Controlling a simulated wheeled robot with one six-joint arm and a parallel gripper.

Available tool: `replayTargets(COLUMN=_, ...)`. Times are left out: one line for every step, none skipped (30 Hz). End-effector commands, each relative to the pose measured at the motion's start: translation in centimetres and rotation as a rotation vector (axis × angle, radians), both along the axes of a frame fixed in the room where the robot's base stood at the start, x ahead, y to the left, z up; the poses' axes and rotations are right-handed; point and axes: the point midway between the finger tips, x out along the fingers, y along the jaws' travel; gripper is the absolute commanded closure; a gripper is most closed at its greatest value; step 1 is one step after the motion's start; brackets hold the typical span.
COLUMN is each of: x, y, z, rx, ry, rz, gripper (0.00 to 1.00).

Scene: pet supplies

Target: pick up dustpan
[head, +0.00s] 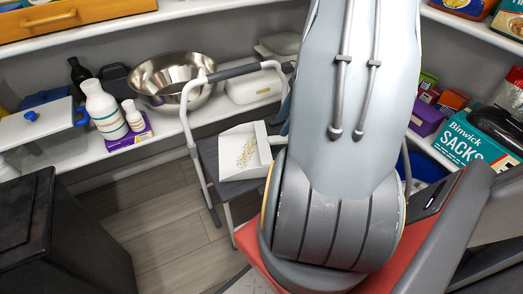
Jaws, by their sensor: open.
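A white dustpan (228,165) rests on the dark top of a small step stool (236,187) in the middle of the head view. Small tan crumbs are scattered on its pan. Its right end, towards a small white piece, is partly hidden behind my large grey arm. My gripper is not visible in this view, so its place relative to the dustpan cannot be seen.
The stool's pale rail (188,110) rises close beside the dustpan. Behind are shelves with a steel bowl (172,72), white bottles (103,110) and a lidded tub (45,130). A black bin (65,240) stands at lower left. Boxes fill the right shelves. Wooden floor (165,235) is clear.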

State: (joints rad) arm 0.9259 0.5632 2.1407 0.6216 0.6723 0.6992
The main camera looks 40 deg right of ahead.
Motion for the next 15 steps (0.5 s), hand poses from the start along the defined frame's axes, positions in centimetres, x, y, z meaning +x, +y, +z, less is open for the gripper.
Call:
replayTargets(x=0.1, y=0.3, z=-0.7, rx=0.001, ry=0.002, rz=0.002, gripper=0.55)
replayTargets(x=0.1, y=0.3, z=-0.9, rx=0.001, ry=0.001, rz=0.003, gripper=0.55)
replayTargets(x=0.2, y=0.4, z=-1.2, rx=-0.001, ry=0.001, rz=0.002, gripper=0.55)
replayTargets(x=0.2, y=0.5, z=-1.3, rx=-0.001, ry=0.001, rz=0.002, gripper=0.55)
replayTargets(x=0.2, y=0.5, z=-1.5, rx=-0.001, ry=0.0, rz=0.003, gripper=0.55)
replayTargets(x=0.2, y=0.6, z=-1.7, rx=-0.001, ry=0.0, rz=0.003, gripper=0.55)
replayTargets(x=0.2, y=0.8, z=-2.0, rx=0.001, ry=0.001, rz=0.003, gripper=0.55)
replayTargets(x=0.2, y=0.9, z=-2.4, rx=0.001, ry=0.001, rz=0.004, gripper=0.55)
replayTargets(x=0.2, y=1.1, z=-2.9, rx=0.001, ry=0.002, rz=0.004, gripper=0.55)
replayTargets(x=0.3, y=1.2, z=-3.4, rx=0.001, ry=0.003, rz=0.004, gripper=0.55)
replayTargets(x=0.3, y=1.4, z=-3.8, rx=0.001, ry=0.003, rz=0.004, gripper=0.55)
replayTargets(x=0.3, y=1.6, z=-4.4, rx=0.001, ry=0.003, rz=0.004, gripper=0.55)
replayTargets(x=0.5, y=1.8, z=-4.8, rx=0.0, ry=0.002, rz=0.005, gripper=0.55)
replayTargets(x=0.6, y=1.9, z=-5.2, rx=0.0, ry=0.002, rz=0.006, gripper=0.55)
replayTargets(x=0.7, y=2.0, z=-5.6, rx=0.0, ry=0.001, rz=0.006, gripper=0.55)
